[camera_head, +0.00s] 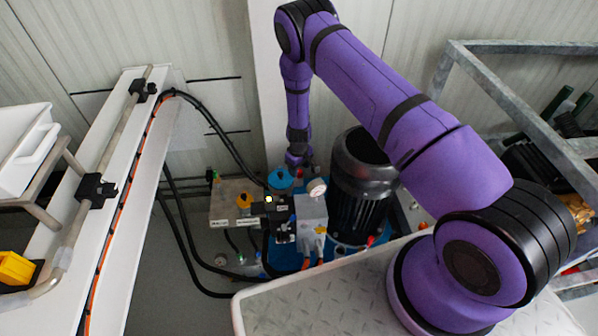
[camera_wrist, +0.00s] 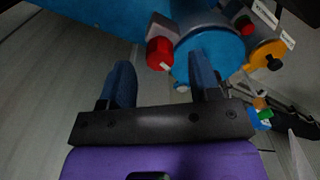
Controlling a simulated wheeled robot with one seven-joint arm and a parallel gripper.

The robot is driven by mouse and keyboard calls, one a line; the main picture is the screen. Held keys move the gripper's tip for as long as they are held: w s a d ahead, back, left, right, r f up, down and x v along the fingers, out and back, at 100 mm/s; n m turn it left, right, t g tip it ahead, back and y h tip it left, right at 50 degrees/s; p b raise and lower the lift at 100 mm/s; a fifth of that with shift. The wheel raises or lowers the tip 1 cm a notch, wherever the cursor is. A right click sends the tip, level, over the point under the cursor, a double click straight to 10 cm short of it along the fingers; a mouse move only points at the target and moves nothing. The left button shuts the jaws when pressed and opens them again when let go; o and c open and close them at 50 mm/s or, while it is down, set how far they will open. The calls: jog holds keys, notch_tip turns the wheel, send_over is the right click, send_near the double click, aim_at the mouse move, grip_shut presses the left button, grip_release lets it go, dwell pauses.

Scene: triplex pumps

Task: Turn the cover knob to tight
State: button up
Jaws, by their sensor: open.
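My gripper (camera_wrist: 162,62) is open, with its two dark blue fingers apart and nothing held between them. In the head view my gripper (camera_head: 296,160) points down over the pump unit, beside the black motor. In the wrist view a red knob (camera_wrist: 159,54) shows in the gap past the fingertips. A round blue cap (camera_wrist: 212,46) lies behind the right finger, which covers part of it. It seems to be the blue cap (camera_head: 281,181) just below my gripper in the head view. No label shows which part is the cover knob.
The black motor (camera_head: 361,185) stands close on the right of my gripper. An orange knob (camera_wrist: 268,56) and a small red knob (camera_wrist: 243,25) sit right of the blue cap. Hoses (camera_head: 185,245) run down on the left. A metal frame (camera_head: 500,80) stands at right.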

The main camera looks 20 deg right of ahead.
jog(key=shift+f, duration=1.2)
jog(key=shift+c, duration=0.5)
jog(key=c, duration=0.8)
jog(key=shift+m, duration=0.3)
jog(key=m, duration=1)
jog(key=shift+m, duration=1.8)
